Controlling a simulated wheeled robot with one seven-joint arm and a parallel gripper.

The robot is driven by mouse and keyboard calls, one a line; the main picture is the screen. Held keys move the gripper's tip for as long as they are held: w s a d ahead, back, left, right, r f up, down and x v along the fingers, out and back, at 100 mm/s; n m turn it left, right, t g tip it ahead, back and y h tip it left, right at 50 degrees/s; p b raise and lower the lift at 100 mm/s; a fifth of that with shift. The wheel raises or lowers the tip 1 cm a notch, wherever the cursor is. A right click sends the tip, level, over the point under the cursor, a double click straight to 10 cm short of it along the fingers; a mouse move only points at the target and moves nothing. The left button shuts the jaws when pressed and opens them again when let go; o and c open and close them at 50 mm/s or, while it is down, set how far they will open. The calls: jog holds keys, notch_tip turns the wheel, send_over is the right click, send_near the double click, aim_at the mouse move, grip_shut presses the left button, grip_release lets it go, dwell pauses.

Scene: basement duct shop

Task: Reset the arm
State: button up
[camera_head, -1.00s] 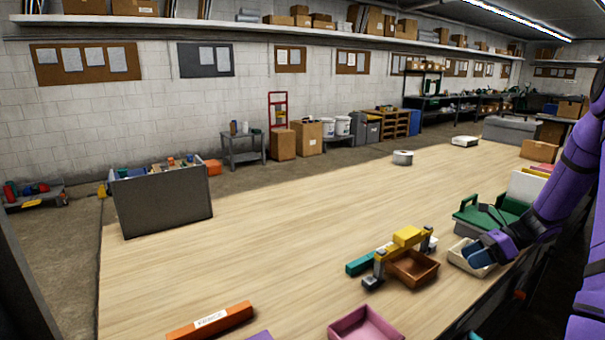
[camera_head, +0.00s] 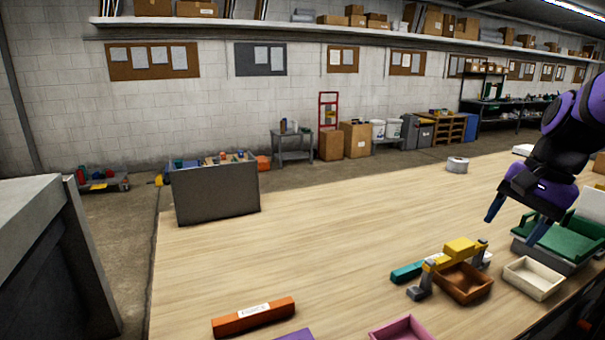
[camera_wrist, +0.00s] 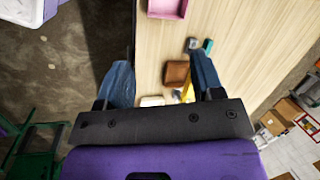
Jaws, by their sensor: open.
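My purple arm comes in from the right edge of the head view. My gripper (camera_head: 514,213) hangs above the right part of the wooden table (camera_head: 330,240), over and behind the cream tray (camera_head: 534,278) and beside the green tray (camera_head: 563,240). Its two blue fingers stand apart with nothing between them. In the wrist view my gripper (camera_wrist: 161,80) shows both blue fingers spread wide, with the table's edge below and between them.
A brown tray (camera_head: 464,283) with a yellow and grey clamp-like thing (camera_head: 458,248) stands left of the cream tray. A pink tray (camera_head: 402,328), an orange bar (camera_head: 252,317) and a grey bin (camera_head: 217,193) are farther left. The table's middle is clear.

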jog(key=s+a+r+n+t+h, duration=0.1)
jog(key=s+a+r+n+t, duration=0.1)
jog(key=s+n, duration=0.2)
jog(key=s+a+r+n+t+h, duration=0.2)
jog(key=s+n, duration=0.3)
jog(key=s, duration=0.3)
jog(key=shift+s+a+r+n, duration=0.3)
jog(key=shift+s+a+r, duration=0.1)
jog(key=shift+a+r, duration=0.2)
